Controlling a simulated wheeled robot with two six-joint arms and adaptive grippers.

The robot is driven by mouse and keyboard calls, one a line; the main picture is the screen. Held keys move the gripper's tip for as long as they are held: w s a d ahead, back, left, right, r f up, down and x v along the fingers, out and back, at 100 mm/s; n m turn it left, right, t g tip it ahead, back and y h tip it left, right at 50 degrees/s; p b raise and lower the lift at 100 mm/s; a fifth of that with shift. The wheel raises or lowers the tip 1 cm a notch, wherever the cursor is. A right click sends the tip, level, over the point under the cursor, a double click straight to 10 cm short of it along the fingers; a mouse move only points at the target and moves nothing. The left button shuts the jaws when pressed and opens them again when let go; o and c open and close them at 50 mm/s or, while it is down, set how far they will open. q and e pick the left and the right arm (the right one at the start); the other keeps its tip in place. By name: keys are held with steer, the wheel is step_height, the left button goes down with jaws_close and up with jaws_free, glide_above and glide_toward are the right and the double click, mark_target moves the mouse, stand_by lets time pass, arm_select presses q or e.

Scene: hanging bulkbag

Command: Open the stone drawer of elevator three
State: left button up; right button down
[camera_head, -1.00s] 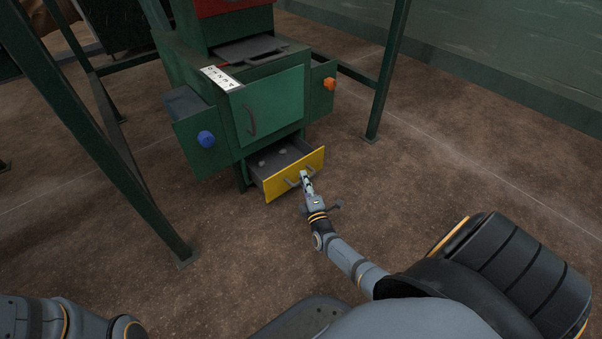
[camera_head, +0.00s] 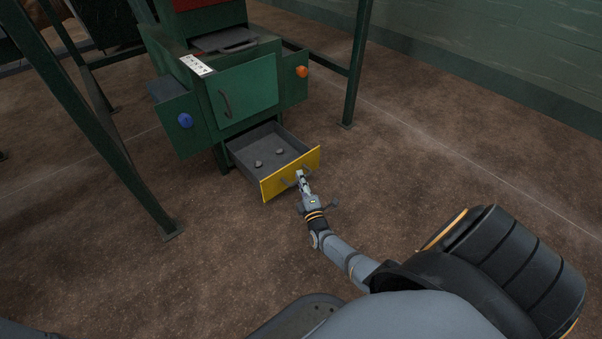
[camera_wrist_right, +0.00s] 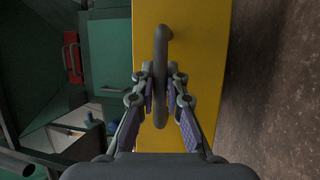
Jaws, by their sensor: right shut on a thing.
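The stone drawer (camera_head: 268,160) is at the bottom of the green elevator machine (camera_head: 235,85). It is pulled well out, with a yellow front and a grey inside. A few small stones (camera_head: 258,164) lie on its floor. My right gripper (camera_head: 300,175) is at the drawer front, shut on the grey handle. In the right wrist view, the handle (camera_wrist_right: 160,75) runs between the fingers of the gripper (camera_wrist_right: 160,95), against the yellow front (camera_wrist_right: 195,50). My left gripper is not in view.
A blue knob (camera_head: 185,120) and an orange knob (camera_head: 302,71) stick out on side panels. The green door (camera_head: 245,92) above the drawer is closed. Green frame legs (camera_head: 358,65) stand on both sides. Brown floor (camera_head: 430,180) is clear to the right.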

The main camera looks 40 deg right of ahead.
steer(key=c, duration=1.4)
jaws_free()
steer(key=shift+o, duration=0.2)
steer(key=v, duration=1.2)
